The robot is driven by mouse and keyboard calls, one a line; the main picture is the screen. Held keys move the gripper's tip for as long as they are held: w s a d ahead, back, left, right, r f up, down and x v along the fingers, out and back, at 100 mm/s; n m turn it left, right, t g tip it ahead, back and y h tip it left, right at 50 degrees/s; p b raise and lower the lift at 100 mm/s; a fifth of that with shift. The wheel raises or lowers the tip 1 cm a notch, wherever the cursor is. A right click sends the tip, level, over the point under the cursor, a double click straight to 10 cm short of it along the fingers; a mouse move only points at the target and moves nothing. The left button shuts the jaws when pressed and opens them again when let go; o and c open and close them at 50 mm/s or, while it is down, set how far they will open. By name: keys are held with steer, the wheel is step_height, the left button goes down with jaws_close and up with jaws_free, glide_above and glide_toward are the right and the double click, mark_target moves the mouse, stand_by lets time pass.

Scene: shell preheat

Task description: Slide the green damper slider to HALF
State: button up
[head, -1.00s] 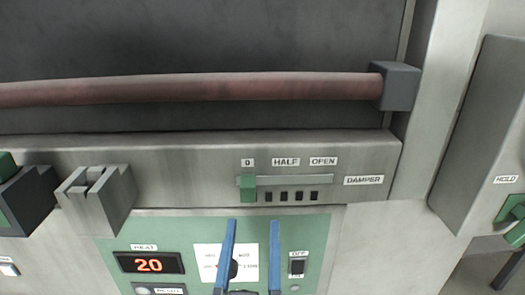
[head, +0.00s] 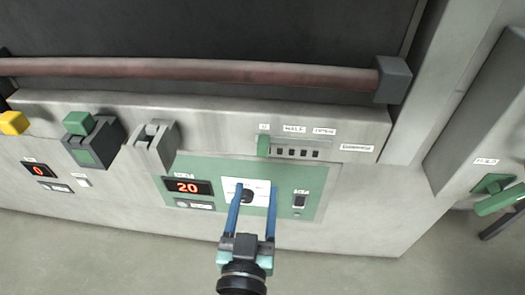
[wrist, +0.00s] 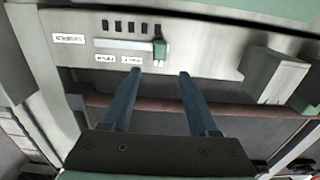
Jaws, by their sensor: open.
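The green damper slider (head: 264,146) sits at the left end of its slot, under the 0 label (head: 264,127). The HALF label (head: 294,128) and OPEN label (head: 325,131) are to its right. My gripper (head: 254,188) is open, its two blue fingers empty, and shows below the slider in front of the green control panel. The wrist view is upside down; there the slider (wrist: 160,49) lies just past the gap between my fingertips (wrist: 161,73), with no contact visible.
A reddish handle bar (head: 200,70) runs above the damper strip. A grey notched block (head: 153,146) juts out to the left of the slider. The green panel (head: 320,178) holds a display reading 20 (head: 187,187), a dark knob and a switch.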

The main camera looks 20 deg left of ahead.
mark_target(262, 151)
steer(key=x, duration=1)
jaws_close()
stand_by(1.3)
